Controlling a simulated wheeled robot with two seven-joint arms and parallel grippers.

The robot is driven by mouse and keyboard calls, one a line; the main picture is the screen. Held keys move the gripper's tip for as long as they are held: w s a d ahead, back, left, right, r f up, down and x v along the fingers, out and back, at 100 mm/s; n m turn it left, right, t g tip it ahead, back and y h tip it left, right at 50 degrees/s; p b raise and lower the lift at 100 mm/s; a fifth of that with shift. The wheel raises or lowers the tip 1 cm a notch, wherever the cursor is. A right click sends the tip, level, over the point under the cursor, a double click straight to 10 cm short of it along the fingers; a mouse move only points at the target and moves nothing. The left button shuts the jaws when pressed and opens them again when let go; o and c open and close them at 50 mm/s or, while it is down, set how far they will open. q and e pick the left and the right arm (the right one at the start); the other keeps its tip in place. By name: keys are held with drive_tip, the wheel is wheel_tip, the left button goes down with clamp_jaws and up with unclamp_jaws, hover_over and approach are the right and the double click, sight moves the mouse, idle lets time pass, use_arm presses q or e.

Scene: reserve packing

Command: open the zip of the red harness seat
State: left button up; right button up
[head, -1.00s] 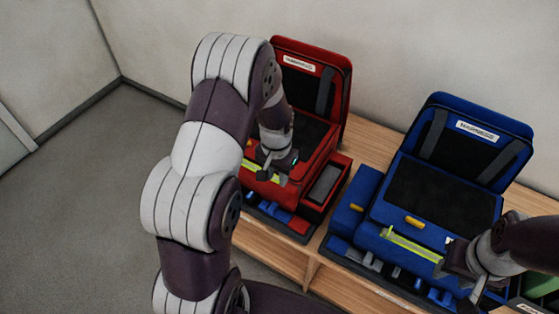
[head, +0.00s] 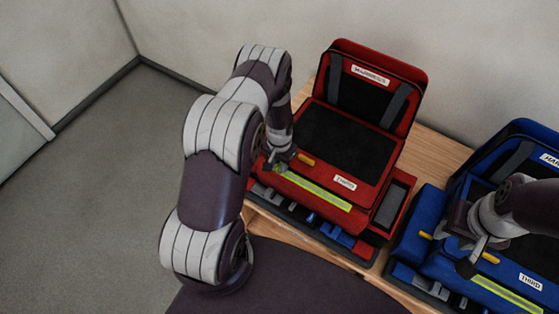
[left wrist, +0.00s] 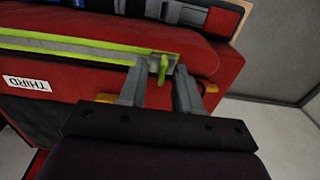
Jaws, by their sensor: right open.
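The red harness seat (head: 325,188) stands on the wooden bench with its back panel raised. Its zip (head: 318,192) is a yellow-green strip along the front edge, which also shows in the left wrist view (left wrist: 85,46). My left gripper (head: 279,163) is at the strip's left end in the head view. In the left wrist view its two fingers (left wrist: 160,85) are apart, with the green zip pull (left wrist: 164,68) between or just beyond their tips; contact cannot be told. My right gripper (head: 470,262) is open over the blue harness seat (head: 427,213).
The blue harness, with its own yellow-green zip strip (head: 505,295), stands to the right on the same wooden bench (head: 435,150). Trays of small blue and grey gear lie before both seats. The wall is close behind; grey floor (head: 110,200) is clear at left.

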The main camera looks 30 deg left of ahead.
use_arm(q)
drive_tip(key=shift+w+a+f, duration=0.1)
drive_tip(key=shift+a, duration=0.05)
drive_tip(key=shift+c, duration=0.3)
drive_tip(key=shift+a, duration=0.15)
drive_tip(key=c, duration=0.5)
drive_tip(key=shift+w, duration=0.1)
clamp_jaws()
drive_tip(key=shift+w, duration=0.1)
